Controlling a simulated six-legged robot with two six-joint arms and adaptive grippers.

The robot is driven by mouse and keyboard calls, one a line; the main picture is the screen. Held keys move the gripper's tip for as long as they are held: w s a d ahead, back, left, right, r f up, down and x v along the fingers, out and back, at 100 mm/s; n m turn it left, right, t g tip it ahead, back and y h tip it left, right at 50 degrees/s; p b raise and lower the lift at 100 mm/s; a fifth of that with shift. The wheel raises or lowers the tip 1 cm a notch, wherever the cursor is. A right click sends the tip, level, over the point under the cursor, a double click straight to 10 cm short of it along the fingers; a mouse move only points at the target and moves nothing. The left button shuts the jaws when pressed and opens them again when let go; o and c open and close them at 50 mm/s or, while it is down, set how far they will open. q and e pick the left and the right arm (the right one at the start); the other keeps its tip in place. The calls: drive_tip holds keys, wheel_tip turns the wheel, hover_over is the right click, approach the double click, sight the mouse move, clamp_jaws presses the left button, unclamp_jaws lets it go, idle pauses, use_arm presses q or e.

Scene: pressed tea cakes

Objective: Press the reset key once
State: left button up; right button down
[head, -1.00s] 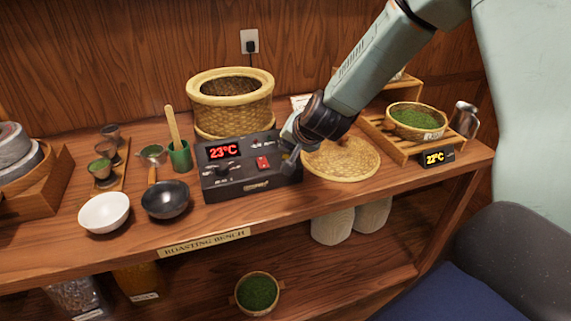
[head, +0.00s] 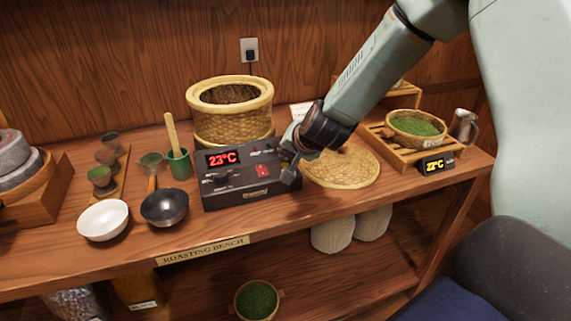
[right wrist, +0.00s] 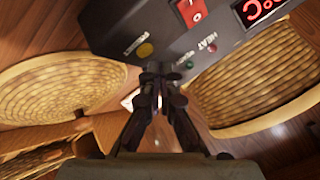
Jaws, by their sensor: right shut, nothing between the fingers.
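The dark control box (head: 235,192) stands on the bench with a red 23°C display (head: 222,159) and a red rocker switch (head: 262,170). In the right wrist view a round yellow key (right wrist: 145,50) sits on its panel; its small label is hard to read. My right gripper (head: 289,178) is shut and empty over the box's right end. In the wrist view its fingertips (right wrist: 161,75) appear just below and right of the yellow key; I cannot tell whether they touch the panel. The head view hides the key behind the gripper. My left gripper is not in view.
A woven basket (head: 232,125) stands behind the box. A flat woven lid (head: 345,168) lies to its right. A black bowl (head: 165,207), white bowl (head: 103,220) and green cup (head: 179,166) stand to the left. A wooden rack (head: 385,135) is at right.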

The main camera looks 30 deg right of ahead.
drive_tip(key=shift+f, duration=0.15)
idle(0.3)
drive_tip(key=shift+f+b, duration=0.3)
drive_tip(key=shift+f+b, duration=0.3)
drive_tip(key=shift+f, duration=0.1)
idle(0.7)
drive_tip(key=shift+r, duration=0.15)
drive_tip(key=shift+r+p, duration=0.7)
drive_tip(key=shift+p, duration=0.15)
wheel_tip(320, 180, up, 5)
drive_tip(key=p, duration=0.5)
idle(0.5)
